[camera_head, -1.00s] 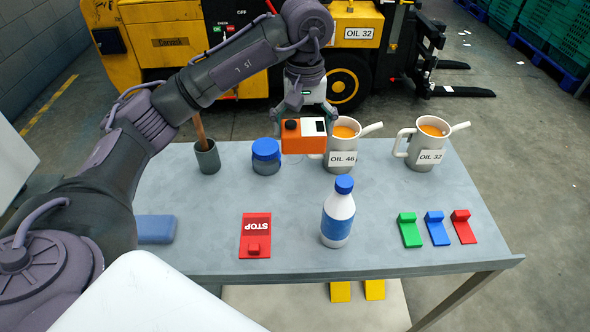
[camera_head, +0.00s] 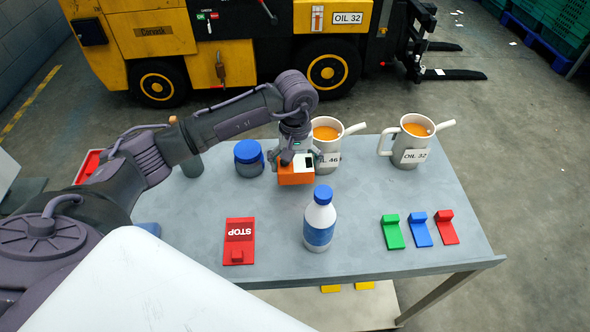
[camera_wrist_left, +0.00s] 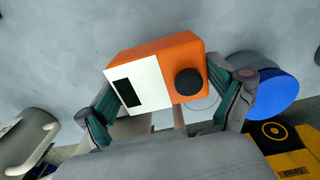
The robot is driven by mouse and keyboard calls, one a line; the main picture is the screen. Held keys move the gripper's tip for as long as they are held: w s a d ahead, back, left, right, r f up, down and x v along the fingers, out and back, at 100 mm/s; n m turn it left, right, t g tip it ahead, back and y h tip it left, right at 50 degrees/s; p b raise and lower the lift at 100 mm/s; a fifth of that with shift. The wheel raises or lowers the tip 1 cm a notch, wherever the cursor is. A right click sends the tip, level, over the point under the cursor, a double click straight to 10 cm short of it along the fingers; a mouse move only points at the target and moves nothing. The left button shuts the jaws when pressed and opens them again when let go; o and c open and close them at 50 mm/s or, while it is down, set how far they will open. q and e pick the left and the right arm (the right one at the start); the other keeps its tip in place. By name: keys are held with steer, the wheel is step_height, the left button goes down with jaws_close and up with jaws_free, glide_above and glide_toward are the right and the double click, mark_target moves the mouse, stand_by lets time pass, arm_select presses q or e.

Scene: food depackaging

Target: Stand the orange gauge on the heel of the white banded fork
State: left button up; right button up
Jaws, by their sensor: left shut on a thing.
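The orange gauge (camera_head: 296,176) is a small box with a white face, a dark display and a black round knob. My left gripper (camera_head: 296,163) is shut on it, near the blue-lidded jar. In the left wrist view the gauge (camera_wrist_left: 158,78) sits between both fingers. I cannot tell whether it touches the table. The forklift's two dark forks are at the upper right; the nearer one (camera_head: 462,75) has a small white band (camera_head: 440,72). Its heel, by the forklift body, is small and hard to make out. My right gripper is not in view.
The grey table (camera_head: 350,225) holds a blue-capped bottle (camera_head: 320,225), a jar (camera_head: 248,158), two oil jugs (camera_head: 327,148) (camera_head: 412,143), a red STOP sign (camera_head: 239,240) and coloured wedges (camera_head: 420,229). The yellow forklift (camera_head: 232,45) stands behind it; floor right of the table is clear.

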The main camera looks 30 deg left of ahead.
mark_target(295, 174)
arm_select(q)
step_height(295, 174, down, 3)
steer(key=shift+f+p, duration=0.1)
steer(key=shift+p, duration=0.4)
steer(key=shift+f, duration=0.3)
steer(key=shift+f+b, duration=0.15)
steer(key=shift+b, duration=0.15)
steer(key=o, duration=1)
steer(key=shift+o, duration=0.2)
